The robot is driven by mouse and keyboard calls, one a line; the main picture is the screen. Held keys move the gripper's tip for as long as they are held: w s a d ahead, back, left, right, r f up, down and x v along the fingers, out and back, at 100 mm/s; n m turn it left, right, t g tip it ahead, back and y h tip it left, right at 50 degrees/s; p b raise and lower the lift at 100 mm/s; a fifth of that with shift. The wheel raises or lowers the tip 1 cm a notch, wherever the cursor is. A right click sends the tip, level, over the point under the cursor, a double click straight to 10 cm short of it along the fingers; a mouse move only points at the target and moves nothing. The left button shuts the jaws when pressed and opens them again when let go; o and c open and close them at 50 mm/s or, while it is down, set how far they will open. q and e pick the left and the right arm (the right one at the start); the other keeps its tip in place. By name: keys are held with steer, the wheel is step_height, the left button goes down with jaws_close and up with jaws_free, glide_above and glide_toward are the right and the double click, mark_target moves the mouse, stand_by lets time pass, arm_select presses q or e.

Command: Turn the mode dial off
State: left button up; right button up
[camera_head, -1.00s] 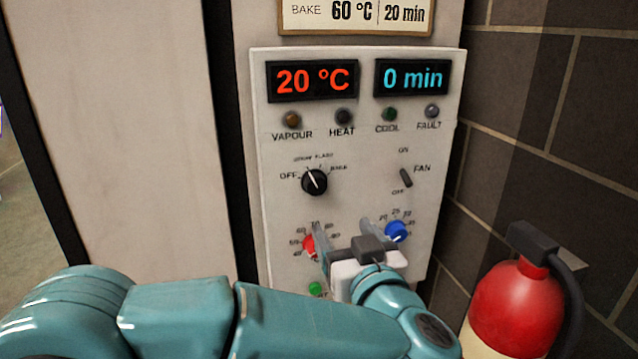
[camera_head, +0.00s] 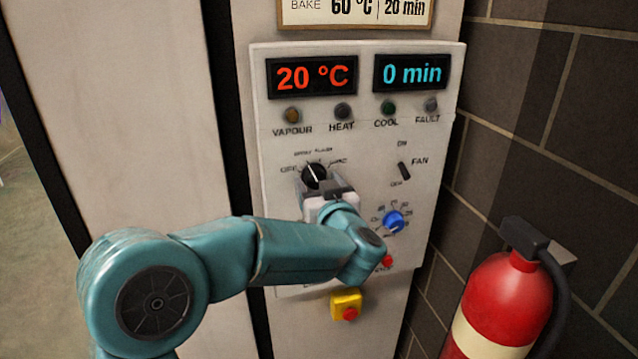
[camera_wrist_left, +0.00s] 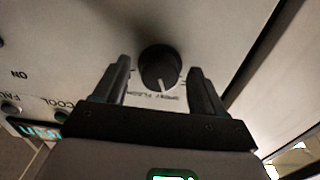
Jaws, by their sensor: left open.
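In the left wrist view the dial (camera_wrist_left: 160,68) lies between the two fingers, with a gap on each side. My left gripper (camera_head: 315,180) is open in front of the dial; in the wrist view its fingertips (camera_wrist_left: 160,72) stand on either side. My gripper hides the panel just below the dial. My right gripper is not in view.
The FAN switch (camera_head: 404,171) is to the right of the dial. A blue knob (camera_head: 393,221), a red button (camera_head: 387,262) and a yellow emergency stop box (camera_head: 346,304) are lower. A red fire extinguisher (camera_head: 497,300) stands at the lower right. The displays (camera_head: 311,76) read 20 °C and 0 min.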

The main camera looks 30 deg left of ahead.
arm_select(q)
steer(key=c, duration=1.1)
steer(key=shift+o, duration=0.2)
steer(key=shift+f+n+b, duration=0.15)
steer(key=shift+n+b, duration=0.75)
steer(key=shift+b, duration=0.05)
steer(key=shift+d+r+n+b, duration=0.1)
steer(key=shift+n+b, duration=1.25)
steer(key=shift+n, duration=0.4)
steer(key=shift+r+n+b, duration=0.1)
steer(key=shift+n+b, duration=1.2)
steer(key=shift+n, duration=0.45)
